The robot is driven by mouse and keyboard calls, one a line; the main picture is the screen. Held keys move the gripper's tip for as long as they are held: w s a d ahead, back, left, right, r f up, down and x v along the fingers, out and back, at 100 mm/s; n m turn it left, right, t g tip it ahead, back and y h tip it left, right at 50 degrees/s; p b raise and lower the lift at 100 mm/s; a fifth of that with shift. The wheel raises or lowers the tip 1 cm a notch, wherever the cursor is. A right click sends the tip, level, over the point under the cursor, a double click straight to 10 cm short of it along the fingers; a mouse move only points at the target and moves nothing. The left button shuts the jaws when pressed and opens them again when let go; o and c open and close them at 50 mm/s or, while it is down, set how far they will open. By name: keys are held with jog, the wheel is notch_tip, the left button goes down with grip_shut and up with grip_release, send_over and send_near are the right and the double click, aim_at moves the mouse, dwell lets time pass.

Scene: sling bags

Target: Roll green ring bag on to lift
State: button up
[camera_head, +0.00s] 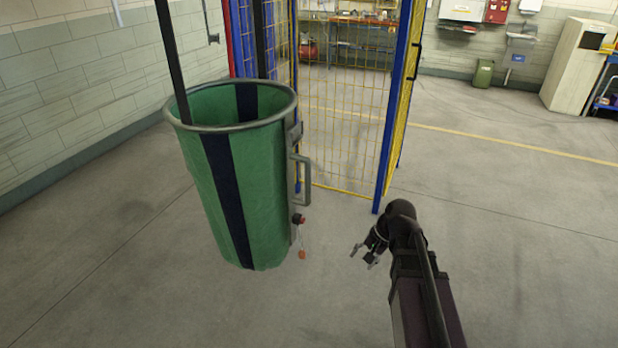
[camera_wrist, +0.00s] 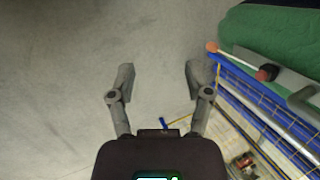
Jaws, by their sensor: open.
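The green ring bag (camera_head: 230,180) hangs upright at the left of centre in the head view, with dark stripes and a grey ring rim at its open top. A grey handle (camera_head: 304,180) is on its right side, with a red and black knob (camera_head: 298,219) and an orange tag (camera_head: 302,254) below. My gripper (camera_head: 364,258) is to the right of the bag, apart from it, open and empty. In the wrist view my gripper (camera_wrist: 158,80) has its fingers spread over bare floor. The bag (camera_wrist: 275,35) and the handle (camera_wrist: 305,100) show at the upper right there.
A lift cage with yellow mesh (camera_head: 345,110) and blue posts (camera_head: 397,110) stands right behind the bag. A block wall (camera_head: 70,85) runs along the left. A green bin (camera_head: 483,74) and a pale cabinet (camera_head: 575,65) stand far right.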

jog(key=w+a+r+m+t+y+b, duration=0.2)
jog(key=w+r+m+y+b, duration=0.1)
jog(key=w+r+m+y, duration=1)
jog(key=w+m, duration=0.1)
jog(key=w, duration=0.3)
jog(key=shift+w+a+r+m+t, duration=0.3)
jog(key=shift+m, duration=0.1)
jog(key=w+a, duration=0.2)
jog(key=a, duration=1.1)
jog(key=shift+a, duration=0.3)
